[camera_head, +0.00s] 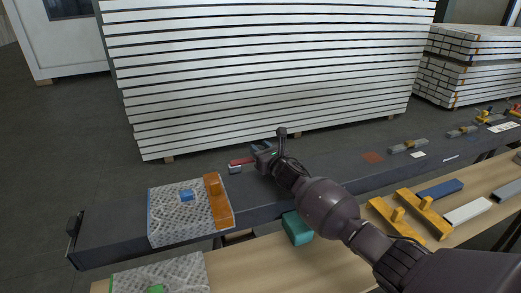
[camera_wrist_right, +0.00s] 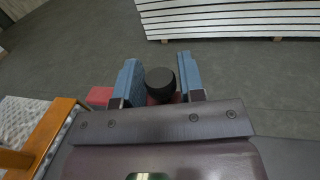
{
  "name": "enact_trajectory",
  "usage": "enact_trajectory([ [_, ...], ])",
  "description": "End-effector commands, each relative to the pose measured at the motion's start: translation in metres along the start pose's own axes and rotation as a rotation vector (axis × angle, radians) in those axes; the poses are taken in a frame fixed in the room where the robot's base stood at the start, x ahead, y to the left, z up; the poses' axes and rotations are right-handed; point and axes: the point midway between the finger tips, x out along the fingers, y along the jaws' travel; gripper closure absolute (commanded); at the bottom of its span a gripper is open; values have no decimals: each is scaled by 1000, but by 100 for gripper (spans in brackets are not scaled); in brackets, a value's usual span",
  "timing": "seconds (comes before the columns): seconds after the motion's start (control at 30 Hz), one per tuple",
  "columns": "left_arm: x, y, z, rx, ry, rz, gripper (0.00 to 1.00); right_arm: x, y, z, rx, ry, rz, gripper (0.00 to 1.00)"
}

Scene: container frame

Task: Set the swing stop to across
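The swing stop (camera_head: 241,162) is a red bar on the dark beam, seen just left of my right gripper (camera_head: 262,150) in the head view. A small grey block (camera_head: 235,170) sits at its left end. In the right wrist view, part of the red bar (camera_wrist_right: 99,96) shows left of the left finger. A round black knob (camera_wrist_right: 160,82) stands between the blue finger pads of my right gripper (camera_wrist_right: 157,80). The fingers are apart, with a visible gap on the knob's right side. The bar's right end is hidden by the gripper. My left gripper is not in view.
Left on the beam lies a bubble-wrapped piece (camera_head: 165,215) with an orange bar (camera_head: 217,201) and a blue block. In front, a wooden bench holds a teal block (camera_head: 297,228) and yellow pieces (camera_head: 423,213). Stacked white panels (camera_head: 265,70) stand behind the beam.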

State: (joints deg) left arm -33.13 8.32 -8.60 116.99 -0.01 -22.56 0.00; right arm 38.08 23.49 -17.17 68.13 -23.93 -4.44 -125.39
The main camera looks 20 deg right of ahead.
Motion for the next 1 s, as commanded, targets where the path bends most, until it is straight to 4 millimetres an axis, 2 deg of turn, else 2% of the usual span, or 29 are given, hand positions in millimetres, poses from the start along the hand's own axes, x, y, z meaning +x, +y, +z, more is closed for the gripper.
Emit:
enact_trajectory([
  [0.03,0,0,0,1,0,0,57,0,0,0,0,0,0,72],
  [0.2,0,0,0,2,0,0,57,0,0,0,0,0,0,98],
  [0.23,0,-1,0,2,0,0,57,0,0,0,0,0,0,100],
  [0.67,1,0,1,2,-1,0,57,-6,2,-2,4,1,-62,100],
  [1.0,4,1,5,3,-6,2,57,-27,11,-3,5,2,-310,100],
])
